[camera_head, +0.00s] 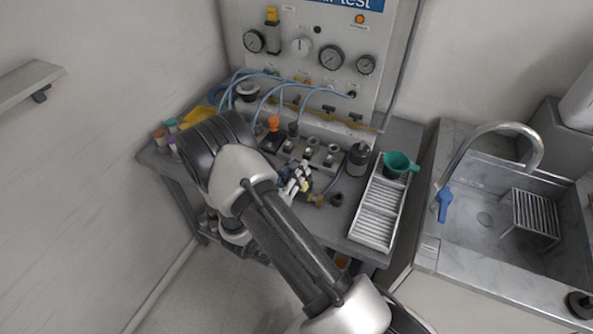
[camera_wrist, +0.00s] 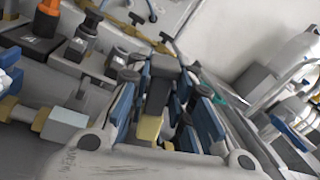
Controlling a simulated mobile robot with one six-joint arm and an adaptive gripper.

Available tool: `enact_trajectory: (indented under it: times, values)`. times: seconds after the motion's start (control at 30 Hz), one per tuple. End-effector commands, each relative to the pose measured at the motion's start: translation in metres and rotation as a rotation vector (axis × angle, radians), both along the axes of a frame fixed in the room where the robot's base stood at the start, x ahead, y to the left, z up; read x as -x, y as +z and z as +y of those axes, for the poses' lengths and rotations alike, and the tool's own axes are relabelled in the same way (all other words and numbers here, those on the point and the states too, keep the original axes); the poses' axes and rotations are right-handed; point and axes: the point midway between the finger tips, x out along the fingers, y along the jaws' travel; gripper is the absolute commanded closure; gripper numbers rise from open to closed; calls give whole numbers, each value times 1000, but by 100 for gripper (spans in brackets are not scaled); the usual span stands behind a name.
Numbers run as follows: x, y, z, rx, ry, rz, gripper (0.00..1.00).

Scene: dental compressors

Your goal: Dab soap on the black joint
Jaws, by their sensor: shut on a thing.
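My gripper (camera_head: 300,178) is over the front of the grey bench, in front of the row of fittings. In the wrist view my gripper (camera_wrist: 160,110) has its blue-padded fingers closed around a dark upright piece with a yellowish part (camera_wrist: 150,128) low between them. Its lower end is hidden, so I cannot tell exactly what it is. A black joint (camera_head: 293,129) stands in the row behind, beside an orange-topped fitting (camera_head: 273,123); in the wrist view it appears to be the black-topped one (camera_wrist: 88,24) at upper left. My gripper is apart from it. I cannot make out any soap.
A test panel (camera_head: 315,82) with gauges stands behind the bench, with blue hoses (camera_head: 262,103) running down from it. A dark jar (camera_head: 358,158), a slatted white tray (camera_head: 377,222) and a green funnel (camera_head: 398,162) are at right. A sink (camera_head: 485,218) lies beyond.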

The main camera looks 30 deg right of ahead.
Motion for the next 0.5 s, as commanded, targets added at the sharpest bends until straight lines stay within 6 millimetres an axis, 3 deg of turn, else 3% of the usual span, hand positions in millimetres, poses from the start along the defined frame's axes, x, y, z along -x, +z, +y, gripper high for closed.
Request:
enact_trajectory:
  times: [0.5]
  values:
    - [0, -6, 0, 0, 0, 0, 99]
